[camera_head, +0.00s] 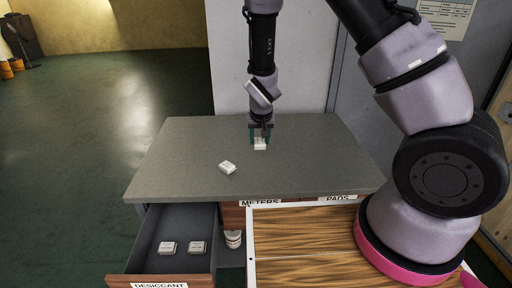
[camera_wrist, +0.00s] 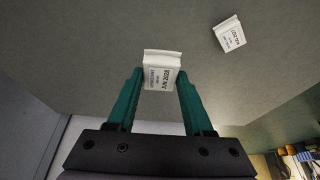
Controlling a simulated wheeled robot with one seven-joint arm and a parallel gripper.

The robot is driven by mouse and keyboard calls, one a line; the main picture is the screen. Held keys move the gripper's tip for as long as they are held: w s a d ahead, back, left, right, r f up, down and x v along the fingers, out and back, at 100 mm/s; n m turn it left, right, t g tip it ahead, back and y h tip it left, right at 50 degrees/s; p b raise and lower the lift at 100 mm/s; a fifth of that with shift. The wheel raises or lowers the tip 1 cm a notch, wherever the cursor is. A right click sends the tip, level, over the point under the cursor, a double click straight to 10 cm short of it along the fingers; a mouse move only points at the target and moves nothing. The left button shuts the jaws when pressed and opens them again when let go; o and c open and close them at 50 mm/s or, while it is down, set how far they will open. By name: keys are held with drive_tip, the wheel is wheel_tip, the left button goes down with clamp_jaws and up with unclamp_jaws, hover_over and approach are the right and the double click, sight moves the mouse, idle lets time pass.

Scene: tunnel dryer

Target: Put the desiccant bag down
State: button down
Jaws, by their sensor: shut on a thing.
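My gripper (camera_head: 260,135) is over the back part of the grey tabletop, with its teal fingers pointing down. It is shut on a small white desiccant bag (camera_head: 260,145) with printed text. In the wrist view the same bag (camera_wrist: 161,72) sits between the teal fingertips of my gripper (camera_wrist: 160,84). The bag is at or just above the tabletop; I cannot tell whether it touches. A second white bag (camera_head: 227,167) lies on the table, left and nearer; it also shows in the wrist view (camera_wrist: 229,34).
The grey table (camera_head: 180,150) has free room around the bags. The open drawer labelled DESICCANT (camera_head: 158,284) at front left holds two white bags (camera_head: 168,247) (camera_head: 197,247). A wood-grain surface (camera_head: 310,240) lies at front right.

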sight(259, 167)
wheel_tip(259, 167, down, 10)
drive_tip(key=shift+a, duration=0.1)
idle(0.4)
drive_tip(key=shift+f, duration=0.1)
drive_tip(key=shift+c, duration=1.5)
unclamp_jaws()
drive_tip(key=shift+r, duration=0.2)
drive_tip(key=v, duration=1.2)
